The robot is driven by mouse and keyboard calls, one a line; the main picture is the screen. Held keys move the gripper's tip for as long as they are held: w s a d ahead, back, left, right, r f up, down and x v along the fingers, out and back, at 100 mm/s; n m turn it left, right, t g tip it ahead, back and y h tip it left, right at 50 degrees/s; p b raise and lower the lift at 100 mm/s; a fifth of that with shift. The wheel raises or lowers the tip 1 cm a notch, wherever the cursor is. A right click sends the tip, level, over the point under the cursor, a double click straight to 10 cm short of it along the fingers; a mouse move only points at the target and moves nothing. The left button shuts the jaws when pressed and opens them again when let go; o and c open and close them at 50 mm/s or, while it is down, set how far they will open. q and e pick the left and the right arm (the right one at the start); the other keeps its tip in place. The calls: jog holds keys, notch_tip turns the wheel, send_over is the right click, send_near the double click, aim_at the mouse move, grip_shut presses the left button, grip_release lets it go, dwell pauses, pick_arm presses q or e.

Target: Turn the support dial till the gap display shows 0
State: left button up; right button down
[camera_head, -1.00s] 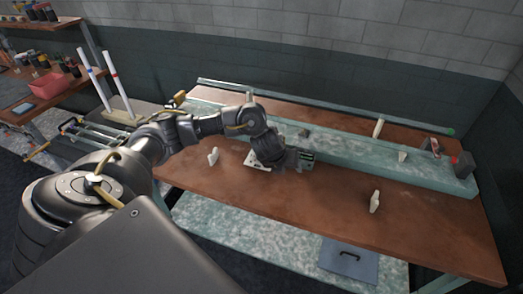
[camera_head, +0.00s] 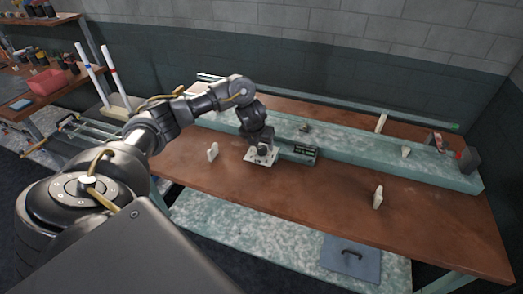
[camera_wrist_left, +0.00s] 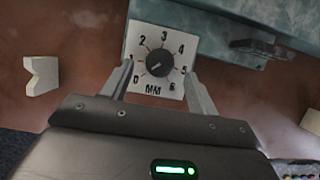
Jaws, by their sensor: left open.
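The support dial is a dark round knob (camera_wrist_left: 158,63) on a white plate (camera_wrist_left: 172,40) marked 0 to 6 and MM. The knob's pale mark points to the lower left, near the 0 and 1 side; the exact reading is unclear. My left gripper (camera_wrist_left: 159,70) is open, with one finger on each side of the knob; contact cannot be told. In the head view my left gripper (camera_head: 262,148) points down over the white plate (camera_head: 260,161). The gap display (camera_head: 303,152) is a dark box right of it, its figures too small to read. My right gripper is out of view.
A long greenish stone beam (camera_head: 365,152) runs along the back of the brown bench (camera_head: 330,190). Pale notched supports stand on the bench left (camera_head: 213,151) and right (camera_head: 377,197) of the dial. A glass tube (camera_head: 400,117) lies behind the beam. The bench front is mostly clear.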

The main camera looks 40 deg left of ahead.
aim_at(261, 148)
pick_arm(q)
jog(key=shift+x, duration=1.75)
jog(key=c, duration=1)
jog(key=shift+f+m+b, duration=0.15)
jog(key=shift+m+b, duration=0.25)
jog(key=shift+b, duration=0.25)
jog(key=m+h+b, duration=0.1)
jog(key=m+b, duration=0.1)
jog(key=b, duration=0.1)
jog(key=m+h+b, duration=0.1)
jog(key=m+b, duration=0.2)
jog(key=shift+a+m+b, duration=0.2)
jog(key=shift+m+b, duration=0.1)
jog(key=shift+b, duration=0.1)
jog(key=shift+m+h+b, duration=0.6)
jog(key=shift+m+b, duration=0.1)
jog(key=shift+m, duration=0.2)
jog(key=shift+a+m+h+b, duration=0.1)
jog(key=shift+m+h+b, duration=0.25)
jog(key=shift+m, duration=0.55)
jog(key=shift+w+r+m+g+h, duration=0.15)
jog(key=shift+m+g+h, duration=0.35)
jog(key=shift+m, duration=1)
